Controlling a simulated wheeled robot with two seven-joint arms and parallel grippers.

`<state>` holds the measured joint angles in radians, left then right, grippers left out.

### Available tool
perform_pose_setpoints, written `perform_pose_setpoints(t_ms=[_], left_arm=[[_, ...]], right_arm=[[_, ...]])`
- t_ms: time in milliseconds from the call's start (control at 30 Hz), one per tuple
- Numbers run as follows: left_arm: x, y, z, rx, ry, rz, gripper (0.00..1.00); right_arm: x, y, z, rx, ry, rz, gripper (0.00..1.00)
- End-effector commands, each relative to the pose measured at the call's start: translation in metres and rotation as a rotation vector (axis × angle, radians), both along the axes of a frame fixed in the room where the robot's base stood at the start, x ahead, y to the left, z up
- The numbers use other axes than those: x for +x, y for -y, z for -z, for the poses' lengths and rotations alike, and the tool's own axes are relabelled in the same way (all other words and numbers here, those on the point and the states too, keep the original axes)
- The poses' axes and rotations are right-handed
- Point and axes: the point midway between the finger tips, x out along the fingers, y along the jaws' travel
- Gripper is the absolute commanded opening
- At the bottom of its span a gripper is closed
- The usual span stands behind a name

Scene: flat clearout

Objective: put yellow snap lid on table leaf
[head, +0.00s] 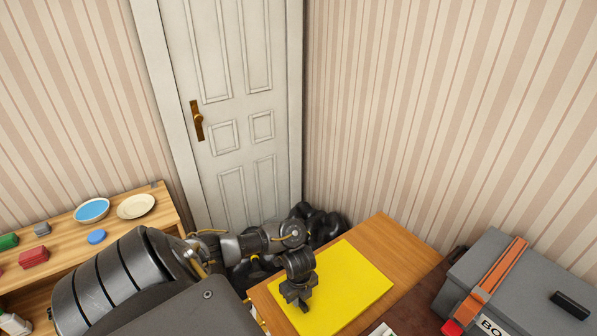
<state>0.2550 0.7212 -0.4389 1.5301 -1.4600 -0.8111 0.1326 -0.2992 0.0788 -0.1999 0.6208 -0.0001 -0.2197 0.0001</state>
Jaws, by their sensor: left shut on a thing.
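The yellow snap lid (350,283) is a flat, bright yellow rectangle. It lies flat on or just over the wooden table leaf (384,228), and I cannot tell whether it touches the wood. My left gripper (298,300) points down at the lid's left part and is shut on the lid. The fingertips and the grip itself are mostly hidden by the gripper body. Bare wood shows along the leaf's far and right sides. My right gripper is not in view.
A grey box (490,263) with an orange bar (495,280) and a black item (570,305) stands right of the leaf. Black bundles (322,224) lie behind it by the door (240,120). A wooden shelf (150,222) at left holds a bowl, a plate and small items.

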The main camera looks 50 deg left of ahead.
Motion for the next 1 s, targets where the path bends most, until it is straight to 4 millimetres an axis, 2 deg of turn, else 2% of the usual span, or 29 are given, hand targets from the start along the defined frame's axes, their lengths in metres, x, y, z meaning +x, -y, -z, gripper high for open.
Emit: perform_pose_setpoints(t_ms=[167,367,500,867,900,1000], left_arm=[[0.001,-0.002,0.003,0.0,0.0,0.001,0.0],[0.002,-0.005,0.03,-0.005,-0.003,-0.002,0.0],[0.002,-0.006,0.038,-0.001,-0.001,-0.001,0.0],[0.003,-0.007,0.042,0.0,-0.001,0.001,0.0],[0.003,-0.007,0.041,0.0,-0.001,0.001,0.17],[0.003,-0.006,0.041,-0.001,-0.001,0.001,0.3]], right_arm=[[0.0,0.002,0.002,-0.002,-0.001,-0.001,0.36],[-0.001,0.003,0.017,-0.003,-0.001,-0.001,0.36],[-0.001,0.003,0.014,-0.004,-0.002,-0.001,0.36],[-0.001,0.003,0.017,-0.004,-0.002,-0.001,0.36],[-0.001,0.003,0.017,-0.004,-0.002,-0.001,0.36],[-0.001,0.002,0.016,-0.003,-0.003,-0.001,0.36]])
